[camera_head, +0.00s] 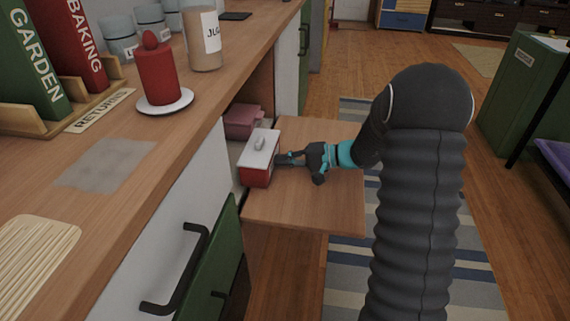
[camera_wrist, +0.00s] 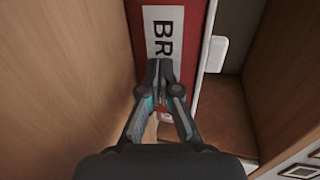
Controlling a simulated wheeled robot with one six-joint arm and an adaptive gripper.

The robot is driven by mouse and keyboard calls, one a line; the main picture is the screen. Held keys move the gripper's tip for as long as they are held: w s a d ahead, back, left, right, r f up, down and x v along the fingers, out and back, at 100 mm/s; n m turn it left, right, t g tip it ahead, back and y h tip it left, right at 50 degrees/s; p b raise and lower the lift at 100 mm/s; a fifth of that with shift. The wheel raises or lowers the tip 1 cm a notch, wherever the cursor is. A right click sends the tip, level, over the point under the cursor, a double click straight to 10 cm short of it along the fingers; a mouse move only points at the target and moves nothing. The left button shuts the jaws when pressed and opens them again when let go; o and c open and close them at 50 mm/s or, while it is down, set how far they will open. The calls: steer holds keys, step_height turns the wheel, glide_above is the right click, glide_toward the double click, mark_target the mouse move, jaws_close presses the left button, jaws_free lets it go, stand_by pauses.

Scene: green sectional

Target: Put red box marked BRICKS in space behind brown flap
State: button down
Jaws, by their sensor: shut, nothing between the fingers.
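The red box (camera_head: 256,176) has a white lid with a small knob. It stands upright at the inner end of the brown flap (camera_head: 300,214), at the mouth of the opening in the counter front. The flap is folded down and lies level. In the wrist view the box (camera_wrist: 195,15) shows its red side and a white label reading "BR"; the rest of the label is hidden. My gripper (camera_head: 281,160) is shut and empty, its fingertips at the box's outer side. In the wrist view the fingertips (camera_wrist: 166,66) overlap the label; contact is not certain.
A pink lidded box (camera_head: 243,121) sits in the opening, behind the red box. A green door (camera_head: 215,265) with a black handle is below left. The countertop holds a red candle (camera_head: 157,73), a jar (camera_head: 203,40) and books. The flap's outer part is clear.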

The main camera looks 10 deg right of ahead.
mark_target(261, 157)
steer(key=shift+w+a+b, duration=0.6)
steer(key=shift+a+b, duration=0.15)
steer(key=shift+a, duration=1.15)
steer(key=shift+w+a+b, duration=0.65)
steer(key=shift+a+b, duration=0.05)
steer(key=shift+a, duration=1.25)
steer(key=shift+w+a+b, duration=0.6)
steer(key=shift+a+b, duration=0.15)
steer(key=shift+a, duration=1.15)
steer(key=shift+d, duration=0.1)
steer(key=shift+s+d+b, duration=0.2)
steer(key=shift+s+d, duration=0.1)
steer(key=shift+d, duration=0.6)
steer(key=shift+s+d+b, duration=0.15)
steer(key=shift+s+d, duration=0.1)
steer(key=shift+d, duration=0.6)
steer(key=shift+s+d+b, duration=0.2)
steer(key=shift+s+d, duration=0.1)
steer(key=shift+d, duration=0.6)
steer(key=shift+s+d, duration=0.95)
steer(key=shift+d, duration=1.95)
steer(key=shift+s+d, duration=0.95)
steer(key=shift+d, duration=1.95)
steer(key=shift+s+d, duration=0.95)
steer(key=shift+d, duration=1.95)
